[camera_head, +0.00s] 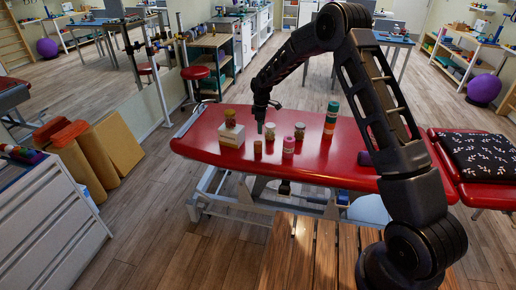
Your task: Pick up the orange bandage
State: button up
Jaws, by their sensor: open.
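A small orange-tan cylinder (257,148), which looks like the orange bandage, stands upright near the front edge of the red treatment table (345,172). My arm reaches in from the right, and my gripper (261,127) points down just above and behind the cylinder in the picture. The gripper is open, with nothing seen between its fingers. The fingers are small and dark here, and the exact gap to the cylinder cannot be told.
Close by stand a yellow-and-white stack (231,133), a small jar (270,132), a pink bottle (289,146), another jar (300,130) and a tall green-topped bottle (331,118). A slatted wooden surface (305,255) lies in front.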

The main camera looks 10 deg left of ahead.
aim_at(258, 142)
jog(key=a+f, duration=0.2)
jog(key=f, duration=0.1)
jog(key=shift+s+n, duration=0.2)
jog(key=shift+n, duration=0.1)
notch_tip(258, 142, down, 5)
jog(key=shift+r, duration=0.1)
jog(key=shift+w+d+f, duration=0.1)
jog(key=shift+f, duration=1.35)
jog(key=shift+w+d+f, duration=0.1)
jog(key=shift+f, duration=1.3)
jog(key=shift+c, duration=0.5)
jog(key=c, duration=1)
